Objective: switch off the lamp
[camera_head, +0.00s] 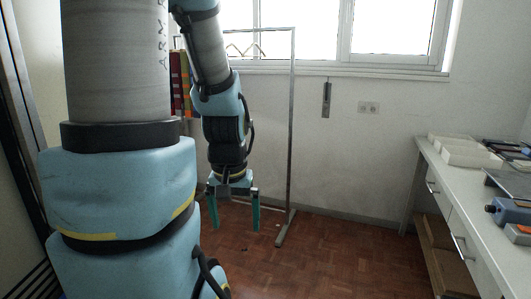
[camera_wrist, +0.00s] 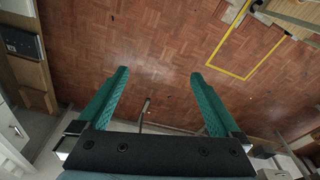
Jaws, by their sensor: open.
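My gripper (camera_head: 234,208) hangs pointing down over the wooden floor, open and empty. No lamp can be made out in either view. My own arm hides the left part of the head view.
A white worktop (camera_head: 462,185) with drawers runs along the right, bearing white boxes (camera_head: 465,152) and a blue-grey device (camera_head: 508,211). A metal garment rack (camera_head: 292,130) stands behind my gripper. A yellow outline (camera_wrist: 243,75) marks the floor. The floor (camera_head: 345,265) in the middle is clear.

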